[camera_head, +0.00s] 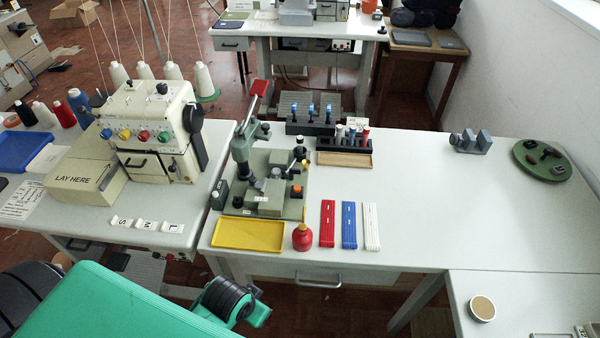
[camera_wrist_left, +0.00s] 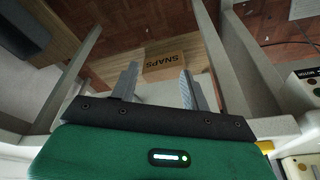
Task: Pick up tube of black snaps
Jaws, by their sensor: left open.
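I cannot single out the tube of black snaps for certain. In the head view, a dark rack (camera_head: 345,145) at the back of the middle table holds several small upright tubes with dark, pale and red tops. In the left wrist view, my left gripper (camera_wrist_left: 157,78) is open, with two grey fingers apart and nothing between them. Past its fingertips is a brown box face marked SNAPS (camera_wrist_left: 164,61); the box's inside is hidden. The hand of my left gripper does not show in the head view. My right gripper shows in neither view.
A yellow tray (camera_head: 249,234), a red bottle (camera_head: 302,238) and red, blue and white strips (camera_head: 348,224) lie along the table's front. A press (camera_head: 262,180) stands behind them. The table's right side is largely clear. In the wrist view, pale bars (camera_wrist_left: 212,52) flank the gripper.

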